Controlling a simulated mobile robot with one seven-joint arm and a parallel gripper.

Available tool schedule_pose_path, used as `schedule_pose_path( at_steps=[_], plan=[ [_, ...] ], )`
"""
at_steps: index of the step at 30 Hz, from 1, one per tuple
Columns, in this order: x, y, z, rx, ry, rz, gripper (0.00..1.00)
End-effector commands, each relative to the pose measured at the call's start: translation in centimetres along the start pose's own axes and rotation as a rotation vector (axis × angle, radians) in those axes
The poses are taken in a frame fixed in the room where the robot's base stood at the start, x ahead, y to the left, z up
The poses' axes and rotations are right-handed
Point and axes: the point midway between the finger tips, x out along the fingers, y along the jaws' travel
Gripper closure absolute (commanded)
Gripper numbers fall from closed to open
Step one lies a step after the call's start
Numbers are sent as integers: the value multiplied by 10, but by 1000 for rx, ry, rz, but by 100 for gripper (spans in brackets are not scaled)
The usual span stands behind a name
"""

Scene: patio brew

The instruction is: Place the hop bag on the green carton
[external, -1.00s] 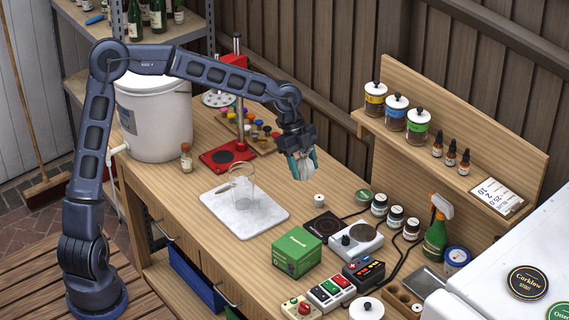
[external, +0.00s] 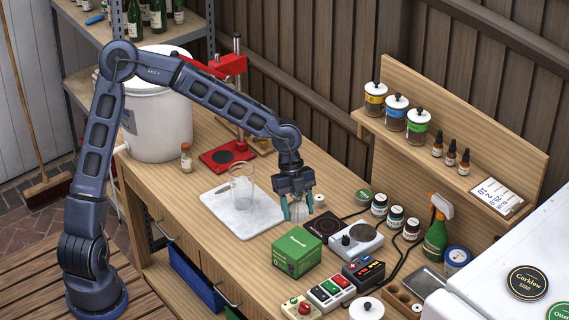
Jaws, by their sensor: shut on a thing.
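My gripper (external: 298,209) points down with its teal fingers shut on a small pale bag (external: 299,212), which looks like the hop bag. The fingers hide part of it. The green carton (external: 297,252) stands on the wooden bench, in front of the gripper in the external view. The gripper and bag are above and behind the carton, near the right edge of the white board, and apart from the carton. The carton's top is bare.
A glass beaker (external: 242,184) stands on the white board (external: 232,221). A dark round-ringed plate (external: 322,226) and a scale (external: 355,241) sit right of the carton. Button boxes (external: 331,292) stand in front. A red stand (external: 228,155) is behind.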

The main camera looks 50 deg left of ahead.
Motion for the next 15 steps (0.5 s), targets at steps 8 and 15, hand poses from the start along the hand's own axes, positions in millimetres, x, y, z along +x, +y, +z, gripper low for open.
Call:
schedule_pose_path(
  at_steps=[8,15],
  plan=[
    [42,0,16,0,1,0,68],
    [54,0,22,-2,1,1,68]
  ],
)
